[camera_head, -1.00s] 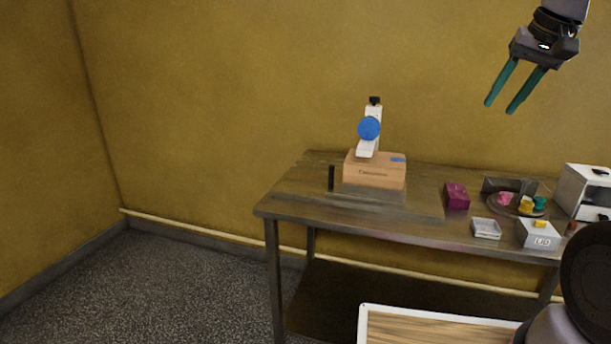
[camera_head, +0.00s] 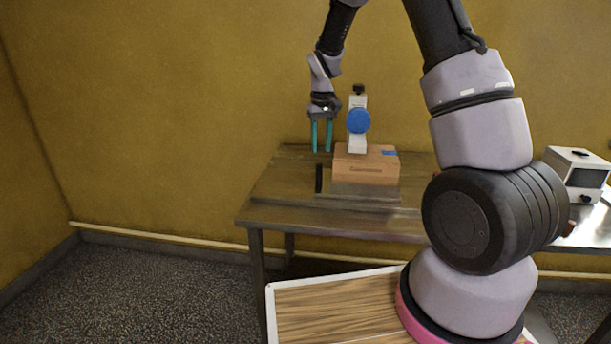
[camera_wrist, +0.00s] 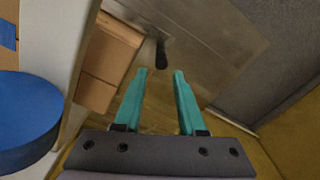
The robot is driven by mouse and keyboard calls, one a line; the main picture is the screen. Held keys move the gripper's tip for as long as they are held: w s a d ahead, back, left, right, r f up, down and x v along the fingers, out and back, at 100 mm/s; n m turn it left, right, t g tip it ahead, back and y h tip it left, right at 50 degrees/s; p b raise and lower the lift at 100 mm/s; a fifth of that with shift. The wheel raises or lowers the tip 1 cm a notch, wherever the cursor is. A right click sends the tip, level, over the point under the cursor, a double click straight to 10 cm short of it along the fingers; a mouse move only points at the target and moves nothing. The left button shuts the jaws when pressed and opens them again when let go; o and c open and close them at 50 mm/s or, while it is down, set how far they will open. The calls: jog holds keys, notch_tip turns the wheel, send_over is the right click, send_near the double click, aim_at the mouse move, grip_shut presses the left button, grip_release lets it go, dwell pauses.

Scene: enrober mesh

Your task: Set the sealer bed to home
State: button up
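The carton sealer stands at the left part of the metal table. Its white column (camera_head: 357,143) carries a blue disc (camera_head: 358,121) and a black knob on top, and a cardboard box (camera_head: 366,164) sits on its bed (camera_head: 365,192). A short black upright handle (camera_head: 319,179) stands at the bed's left side; it also shows in the wrist view (camera_wrist: 161,54). My gripper (camera_head: 322,151) hangs pointing down above the black handle, left of the column. In the wrist view its teal fingers (camera_wrist: 161,72) are apart with nothing gripped. The handle shows beyond the fingertips, not touching them.
The metal table (camera_head: 262,212) has bare room at its left end. A white machine (camera_head: 577,175) stands at the right. A wood-topped surface (camera_head: 335,315) lies in front. In the wrist view the blue disc (camera_wrist: 22,122) and white column are close on the left.

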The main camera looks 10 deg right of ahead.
aim_at(318, 188)
jog(key=shift+w+a+f, duration=0.15)
jog(key=shift+f, duration=0.25)
jog(key=shift+w+a+f, duration=0.1)
jog(key=shift+w+f, duration=0.05)
jog(key=shift+f, duration=0.25)
notch_tip(318, 188, down, 10)
jog(key=shift+f, duration=0.1)
grip_shut()
dwell(1.1)
